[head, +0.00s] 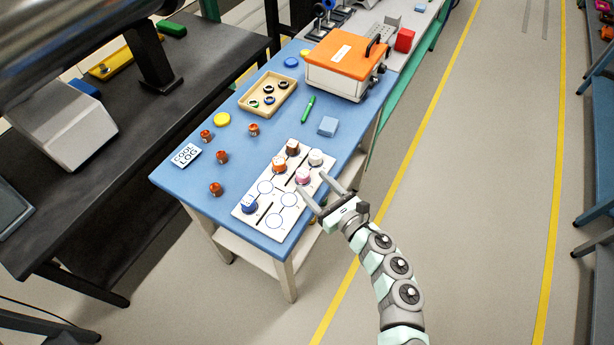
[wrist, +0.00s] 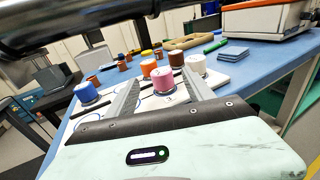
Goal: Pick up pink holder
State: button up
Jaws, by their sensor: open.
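The pink holder (head: 303,175) stands upright on the white board (head: 263,228) near the right edge of the blue table. It also shows in the wrist view (wrist: 162,80), ahead and between the fingers. My gripper (head: 318,196) is open and empty, its two fingers pointing at the pink holder from the table's edge side. In the wrist view, my fingers (wrist: 152,95) lie either side of the line to the holder. I cannot tell whether either finger touches it.
Close by on the board are a white holder (head: 316,157), a brown holder (head: 292,148), an orange holder (head: 279,164) and a blue holder (head: 249,204).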

aim_at(307, 179)
jog(key=shift+f+x, duration=0.2)
jog(key=shift+x, duration=1.35)
jog(key=shift+f+x, duration=0.15)
jog(key=shift+x, duration=1.4)
jog(key=shift+d, duration=0.1)
jog(key=shift+c, duration=0.2)
grip_shut()
